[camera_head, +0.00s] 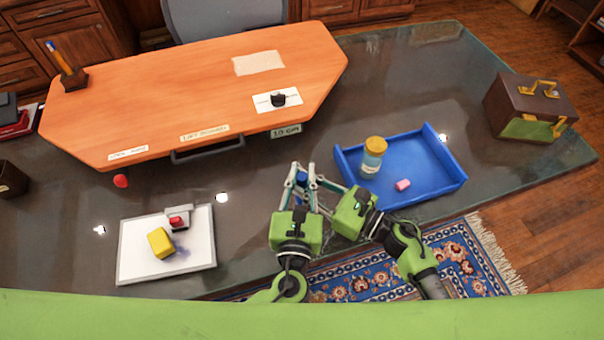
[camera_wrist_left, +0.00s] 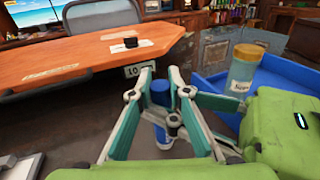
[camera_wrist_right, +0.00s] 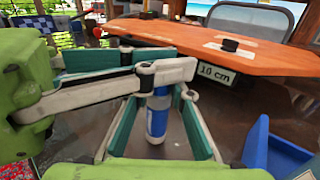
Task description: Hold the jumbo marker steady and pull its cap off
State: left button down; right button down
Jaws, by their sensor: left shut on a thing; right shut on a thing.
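The jumbo marker (camera_head: 302,179) stands upright between my two grippers at the front of the dark desk. Its blue upper end (camera_wrist_left: 160,91) shows in the left wrist view, and its blue and white barrel (camera_wrist_right: 157,119) shows in the right wrist view. My left gripper (camera_wrist_left: 160,76) is shut around the upper end, the cap. My right gripper (camera_wrist_right: 165,92) is shut on the barrel lower down, coming in from the right. The fingers of both grippers are close together and hide parts of the marker. I cannot tell whether any gap separates cap and barrel.
A blue tray (camera_head: 428,187) with a yellow-lidded jar (camera_head: 373,157) and a pink block (camera_head: 402,184) is close on the right. A white board (camera_head: 135,251) with a yellow block (camera_head: 160,242) lies left. An orange raised top (camera_head: 200,95) is behind; a brown case (camera_head: 528,108) stands far right.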

aim_at(302, 175)
pick_arm(q)
jog(key=shift+r, duration=0.25)
dwell(0.3)
jog(key=shift+r, duration=0.85)
jog(key=shift+r, duration=2)
pick_arm(e)
jog(key=c, duration=1.7)
grip_release()
